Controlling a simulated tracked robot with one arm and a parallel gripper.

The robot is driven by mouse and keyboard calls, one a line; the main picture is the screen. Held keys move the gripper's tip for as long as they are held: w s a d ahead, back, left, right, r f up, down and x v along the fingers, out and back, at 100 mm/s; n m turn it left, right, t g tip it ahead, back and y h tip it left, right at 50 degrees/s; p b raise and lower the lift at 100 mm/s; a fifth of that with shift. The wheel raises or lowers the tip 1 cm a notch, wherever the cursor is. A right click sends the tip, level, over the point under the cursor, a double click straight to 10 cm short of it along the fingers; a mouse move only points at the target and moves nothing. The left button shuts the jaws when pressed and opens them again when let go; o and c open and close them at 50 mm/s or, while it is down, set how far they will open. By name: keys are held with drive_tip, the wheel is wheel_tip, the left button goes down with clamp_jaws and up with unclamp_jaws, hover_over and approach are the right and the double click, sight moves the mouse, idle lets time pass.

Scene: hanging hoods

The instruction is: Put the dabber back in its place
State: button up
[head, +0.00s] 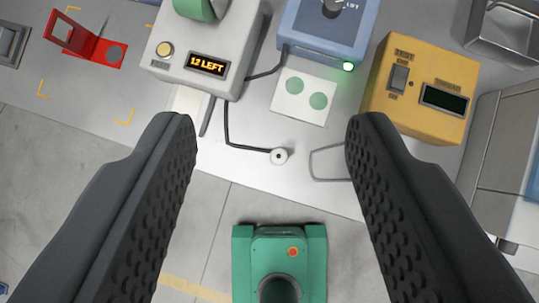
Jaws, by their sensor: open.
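I cannot pick out the dabber with certainty. A dark round knob (335,8) stands on the blue box (325,35) at the top; the frame's edge cuts it off, and it may be the dabber. A red stand (95,48) with a grey round spot on its foot is at the upper left; I cannot tell whether it is the dabber's place. My gripper (270,125) is open, its fingers wide apart, with nothing between the tips. The blue box lies beyond the fingertips.
A white card (303,84) has two green dots. A grey "12 LEFT" device (185,65), a yellow box (428,70) and a metal tray (505,45) stand around. Grey floor lies below.

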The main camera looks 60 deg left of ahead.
drive_tip(key=s+r+t, duration=0.3)
drive_tip(key=s+r, duration=0.3)
drive_tip(key=r, duration=0.6)
drive_tip(key=s+r+t, duration=0.4)
drive_tip(key=s+r, duration=0.3)
drive_tip(key=r, duration=0.5)
drive_tip(key=shift+r+t, duration=0.3)
drive_tip(key=shift+d+f, duration=0.1)
drive_tip(key=shift+f, duration=0.15)
drive_tip(key=shift+c, duration=1.1)
